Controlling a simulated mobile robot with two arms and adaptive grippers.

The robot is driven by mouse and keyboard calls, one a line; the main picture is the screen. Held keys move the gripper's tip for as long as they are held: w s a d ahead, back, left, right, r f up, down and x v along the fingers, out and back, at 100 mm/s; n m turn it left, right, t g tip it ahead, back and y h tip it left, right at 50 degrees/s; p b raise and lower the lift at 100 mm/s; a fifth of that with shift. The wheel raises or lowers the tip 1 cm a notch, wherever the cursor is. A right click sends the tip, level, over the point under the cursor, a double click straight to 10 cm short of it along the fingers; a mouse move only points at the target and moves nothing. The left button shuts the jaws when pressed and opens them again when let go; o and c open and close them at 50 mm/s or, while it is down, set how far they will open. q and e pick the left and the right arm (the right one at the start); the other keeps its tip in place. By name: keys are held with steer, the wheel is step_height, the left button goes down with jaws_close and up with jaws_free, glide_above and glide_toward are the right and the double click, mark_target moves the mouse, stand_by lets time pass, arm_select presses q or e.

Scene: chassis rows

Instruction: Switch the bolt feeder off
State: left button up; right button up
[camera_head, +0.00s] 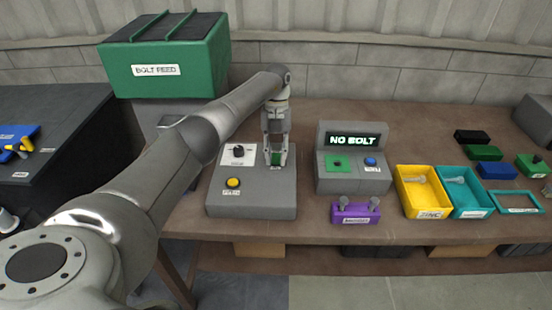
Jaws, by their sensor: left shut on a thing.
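The bolt feeder is a green bin (165,70) labelled BOLT FEED at the back left. A grey control box (255,203) sits on the bench in front of it. It carries a black knob (238,151) on a white plate and a yellow button (233,183). My left gripper (277,160) points down over the box's back right part. It is shut on a small green part (276,159) on the box. The fingers hide most of this part, so its setting cannot be told. My right gripper is not in view.
Right of the box, a grey unit (353,185) displays NO BOLT. Nearby are a purple block (355,213), a yellow bin (402,200) labelled ZINC and a teal bin (448,205). My left arm covers the bench's left side. The back of the bench behind the display is clear.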

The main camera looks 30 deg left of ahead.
mark_target(276, 156)
arm_select(q)
steer(key=shift+r, duration=0.1)
steer(key=o, duration=1)
steer(key=v, duration=0.7)
steer(key=shift+r, duration=0.2)
